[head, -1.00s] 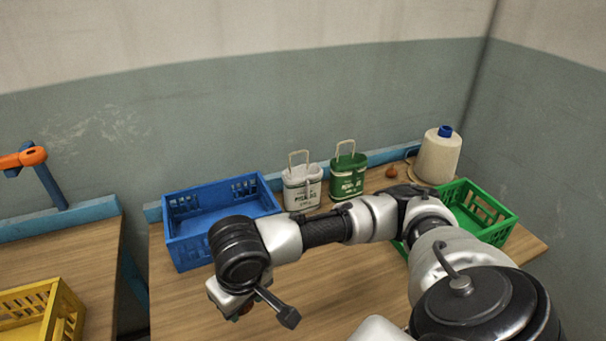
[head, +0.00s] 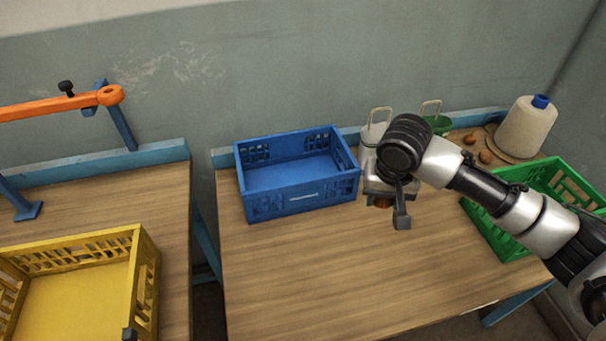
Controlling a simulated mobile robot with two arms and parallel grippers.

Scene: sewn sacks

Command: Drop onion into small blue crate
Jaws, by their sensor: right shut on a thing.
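The small blue crate (head: 300,198) stands on the right-hand wooden table, left of my right gripper, and its visible inside is empty. My right gripper (head: 388,204) points down just right of the crate. It is shut on a reddish-brown onion (head: 382,202), mostly hidden by the gripper. The gripper and onion are outside the crate. I cannot tell their exact height over the table.
White (head: 375,133) and green (head: 437,124) handled containers stand behind my right arm. Two loose onions (head: 469,139) lie near a thread cone (head: 526,128). A green crate (head: 545,180) is at right, a yellow crate (head: 145,285) at lower left.

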